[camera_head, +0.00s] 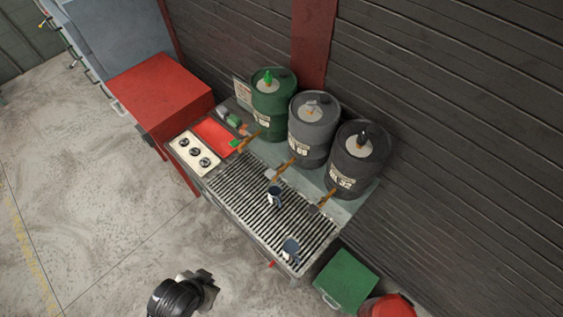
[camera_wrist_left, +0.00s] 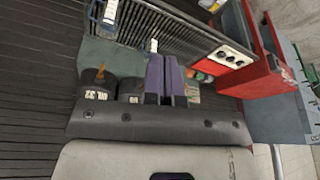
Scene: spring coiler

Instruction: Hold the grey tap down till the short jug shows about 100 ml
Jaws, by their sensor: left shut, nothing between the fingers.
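The grey tap (camera_head: 270,174) ends a brown pipe from the grey barrel (camera_head: 313,133) and reaches over the slotted rack. One small jug (camera_head: 274,197) stands on the rack near this tap. Another jug (camera_head: 290,249) stands nearer the rack's front right end. Both are too small to tell which is shorter or to read a level. Both jugs also show in the left wrist view, one at the top (camera_wrist_left: 110,12) and one beyond the fingertips (camera_wrist_left: 153,46). My left gripper (camera_head: 207,289) is away from the rack, low in the head view, its purple fingers (camera_wrist_left: 165,77) shut and empty.
A green barrel (camera_head: 272,108) and a black barrel (camera_head: 358,157) flank the grey one, each with its own pipe. A panel with knobs (camera_head: 194,151) and a red cabinet (camera_head: 160,92) are left. A green box (camera_head: 345,279) stands front right. The floor left is clear.

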